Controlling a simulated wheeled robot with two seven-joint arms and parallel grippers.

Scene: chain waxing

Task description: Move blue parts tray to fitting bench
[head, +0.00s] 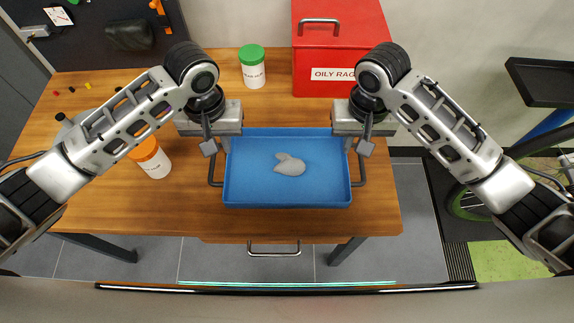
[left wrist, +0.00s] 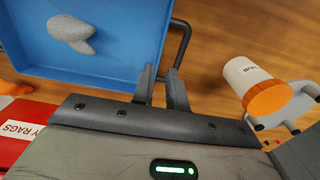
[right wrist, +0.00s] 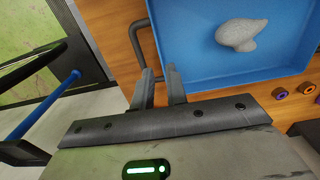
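The blue parts tray (head: 286,201) lies level over the wooden bench, with a grey lumpy part (head: 290,164) in it. A dark handle stands out from each short side, the left handle (head: 214,182) and the right handle (head: 359,182). My left gripper (left wrist: 161,74) is at the far end of the left handle, its fingers a small gap apart. My right gripper (right wrist: 158,74) is likewise at the far end of the right handle. The fingers hide where the handles meet them, so I cannot tell whether they grip. Whether the tray touches the bench is unclear.
The wooden bench (head: 110,215) also holds a red oily-rags box (head: 340,40) behind the tray, a green-lidded tub (head: 252,68) and an orange-lidded tub (head: 151,160) left of it. A drawer handle (head: 273,250) is at the front.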

